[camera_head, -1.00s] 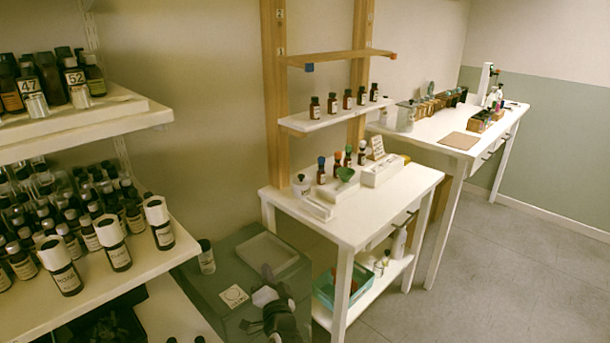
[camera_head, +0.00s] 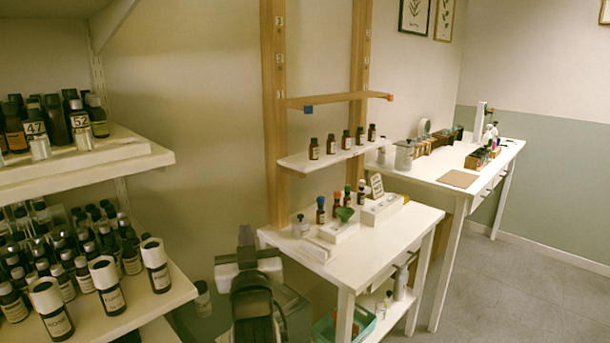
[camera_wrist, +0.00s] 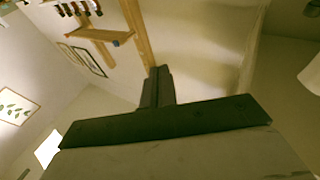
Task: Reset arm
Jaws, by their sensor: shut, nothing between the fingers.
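My gripper (camera_head: 246,235) points upward at the lower middle of the head view, in front of the wall and left of the white table. Its fingers are shut together and hold nothing. In the wrist view my gripper (camera_wrist: 160,72) also shows with its dark fingers closed, and wooden posts and wall lie beyond it. No bottle touches it.
The white table (camera_head: 400,238) with bottles and small trays stands close to my gripper's right. A shelf (camera_head: 130,312) of dark bottles with white caps stands at left. A wall shelf (camera_head: 325,158) holds several bottles. Floor (camera_head: 500,290) at right is clear.

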